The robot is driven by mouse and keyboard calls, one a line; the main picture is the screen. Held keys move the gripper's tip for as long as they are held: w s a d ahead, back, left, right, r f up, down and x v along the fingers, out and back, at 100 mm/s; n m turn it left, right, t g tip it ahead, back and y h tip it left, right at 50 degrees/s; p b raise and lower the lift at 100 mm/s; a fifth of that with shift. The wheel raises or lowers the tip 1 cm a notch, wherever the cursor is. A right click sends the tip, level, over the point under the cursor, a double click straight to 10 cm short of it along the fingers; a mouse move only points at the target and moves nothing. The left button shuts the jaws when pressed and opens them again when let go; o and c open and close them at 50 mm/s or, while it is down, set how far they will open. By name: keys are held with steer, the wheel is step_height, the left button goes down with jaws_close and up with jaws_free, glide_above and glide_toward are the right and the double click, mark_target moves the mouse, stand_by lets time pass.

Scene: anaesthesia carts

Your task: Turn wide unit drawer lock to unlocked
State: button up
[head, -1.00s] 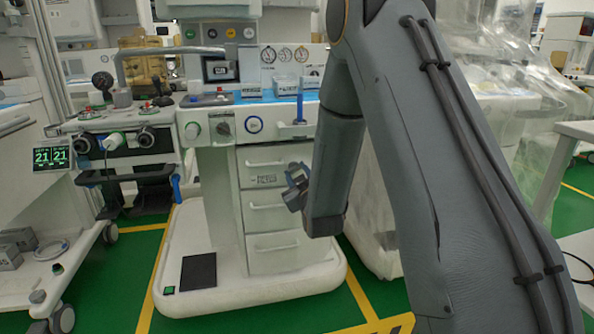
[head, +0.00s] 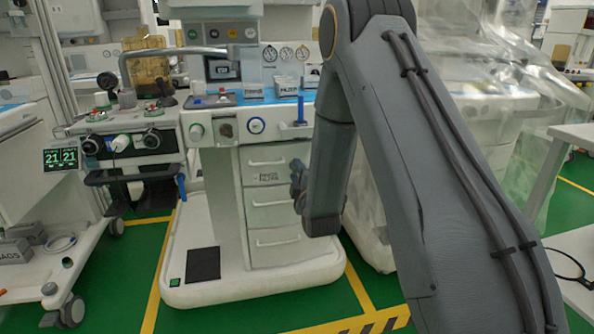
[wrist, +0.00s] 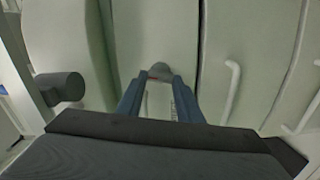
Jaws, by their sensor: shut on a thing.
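The drawer unit (head: 228,195) is a pale cabinet below the blue-edged worktop, with several drawers and bar handles. In the wrist view a small grey round lock knob (wrist: 160,72) with a red mark sits on the pale front. My gripper (wrist: 160,92) has its two blue fingers on either side of this knob, shut on it. In the head view my gripper (head: 298,184) is at the right edge of the drawers, partly covered by my own arm. The lock itself is hidden there.
Drawer handles (wrist: 231,88) stand out right of the fingers in the wrist view. A dark round-ended part (wrist: 62,88) is at the left. A monitor cart (head: 130,160) stands left of the unit. Green floor (head: 250,315) is clear in front.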

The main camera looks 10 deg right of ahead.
steer(key=shift+n+p, duration=0.3)
steer(key=shift+n, duration=0.7)
steer(key=o, duration=1.1)
steer(key=shift+s+f+p, duration=0.1)
steer(key=shift+s+p, duration=0.6)
steer(key=shift+s, duration=3.25)
